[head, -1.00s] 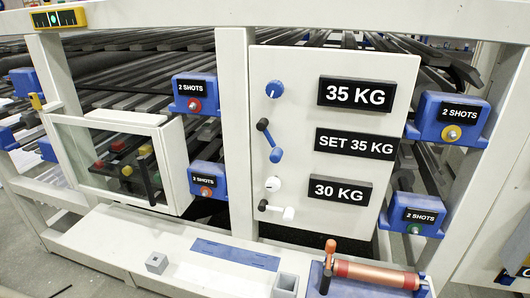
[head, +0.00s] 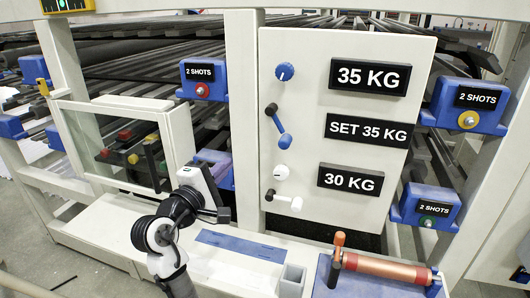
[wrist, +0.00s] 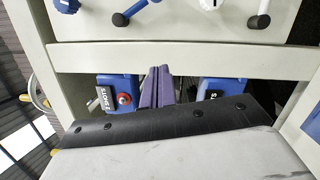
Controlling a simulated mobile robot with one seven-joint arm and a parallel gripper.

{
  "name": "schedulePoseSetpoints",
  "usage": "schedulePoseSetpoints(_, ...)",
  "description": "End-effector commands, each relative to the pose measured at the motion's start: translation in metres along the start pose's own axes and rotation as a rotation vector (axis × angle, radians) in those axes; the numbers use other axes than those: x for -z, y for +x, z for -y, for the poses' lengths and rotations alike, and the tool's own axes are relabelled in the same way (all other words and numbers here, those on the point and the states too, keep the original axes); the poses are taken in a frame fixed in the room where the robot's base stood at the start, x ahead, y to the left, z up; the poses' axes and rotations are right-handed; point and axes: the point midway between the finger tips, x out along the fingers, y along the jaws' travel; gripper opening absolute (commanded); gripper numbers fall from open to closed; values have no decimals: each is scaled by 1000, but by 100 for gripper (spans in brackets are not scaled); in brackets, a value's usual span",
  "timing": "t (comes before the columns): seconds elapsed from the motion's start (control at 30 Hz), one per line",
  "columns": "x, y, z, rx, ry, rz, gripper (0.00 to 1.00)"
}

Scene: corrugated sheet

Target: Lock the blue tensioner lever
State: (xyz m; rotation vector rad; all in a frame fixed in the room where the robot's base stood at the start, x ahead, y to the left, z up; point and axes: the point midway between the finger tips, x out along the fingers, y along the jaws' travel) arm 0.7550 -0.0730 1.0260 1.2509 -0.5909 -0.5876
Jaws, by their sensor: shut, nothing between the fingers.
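The blue tensioner lever (head: 278,125) is on the white panel, beside the "SET 35 KG" label. It slants from a black end at upper left down to a blue end at lower right. It also shows at the top edge of the wrist view (wrist: 140,10), partly cut off. My gripper (head: 222,172) is left of the panel and lower than the lever, apart from it. Its purple fingers are together and empty in the wrist view (wrist: 157,88). In the head view my wrist partly hides the fingers.
A blue knob (head: 284,72) sits above the lever, and a white knob (head: 282,171) and white lever (head: 290,202) below it. A post (head: 243,120) stands between my gripper and the panel. A windowed box (head: 120,140) is at left. A copper roller (head: 385,268) lies at lower right.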

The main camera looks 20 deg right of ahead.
Motion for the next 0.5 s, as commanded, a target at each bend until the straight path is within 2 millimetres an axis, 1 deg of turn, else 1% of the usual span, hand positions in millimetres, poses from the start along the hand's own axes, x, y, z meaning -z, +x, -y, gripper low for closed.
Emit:
schedulePoseSetpoints(0.03,-7,4,7,21,-24,28,0)
schedulePoseSetpoints(0.13,-13,7,12,41,-47,53,0)
schedulePoseSetpoints(0.5,-13,10,12,41,-48,53,0)
